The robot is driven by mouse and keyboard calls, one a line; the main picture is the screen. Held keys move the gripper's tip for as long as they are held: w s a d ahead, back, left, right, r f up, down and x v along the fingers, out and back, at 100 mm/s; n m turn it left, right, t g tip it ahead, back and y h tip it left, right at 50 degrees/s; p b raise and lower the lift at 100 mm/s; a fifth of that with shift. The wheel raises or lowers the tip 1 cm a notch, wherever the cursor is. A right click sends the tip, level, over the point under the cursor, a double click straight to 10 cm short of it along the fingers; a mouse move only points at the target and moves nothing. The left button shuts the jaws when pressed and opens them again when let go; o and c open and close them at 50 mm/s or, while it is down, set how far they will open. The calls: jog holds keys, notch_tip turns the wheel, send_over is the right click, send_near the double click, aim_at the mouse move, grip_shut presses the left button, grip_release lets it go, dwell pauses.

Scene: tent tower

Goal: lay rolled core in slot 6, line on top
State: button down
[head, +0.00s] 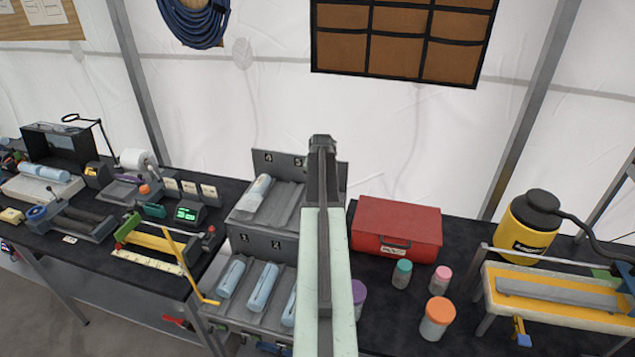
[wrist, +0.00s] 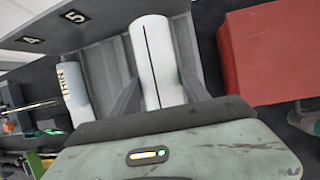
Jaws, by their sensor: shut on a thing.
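A grey two-tier rack (head: 258,246) stands on the bench, with slot numbers 4, 1 and 2 readable in the head view. In the wrist view my gripper (wrist: 160,80) is shut on a white rolled core (wrist: 152,50). A dark line runs lengthwise on the core's side facing the camera. The core is at the upper tier, right of the number 5 panel (wrist: 75,16); whether it touches the slot floor cannot be told. The number 6 does not show. Another core (wrist: 74,90) lies in slot 4, also in the head view (head: 258,189). My arm hides slot 6 there.
Light-blue cores (head: 262,286) lie in the lower tier. A red box (head: 397,229) stands close to the right of the rack, also in the wrist view (wrist: 265,50). Several jars (head: 437,318) and a yellow container (head: 528,230) stand farther right.

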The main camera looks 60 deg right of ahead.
jog(key=shift+a, duration=0.1)
notch_tip(320, 180, down, 8)
jog(key=b, duration=0.8)
jog(key=shift+f, duration=0.25)
jog(key=shift+f+b, duration=0.2)
jog(key=shift+b, duration=0.3)
dwell(0.4)
jog(key=shift+c, duration=2.3)
grip_release()
jog(key=shift+s, duration=0.1)
jog(key=shift+r, duration=0.1)
jog(key=p+v, duration=0.7)
jog(key=v, duration=0.1)
jog(key=shift+f, duration=0.2)
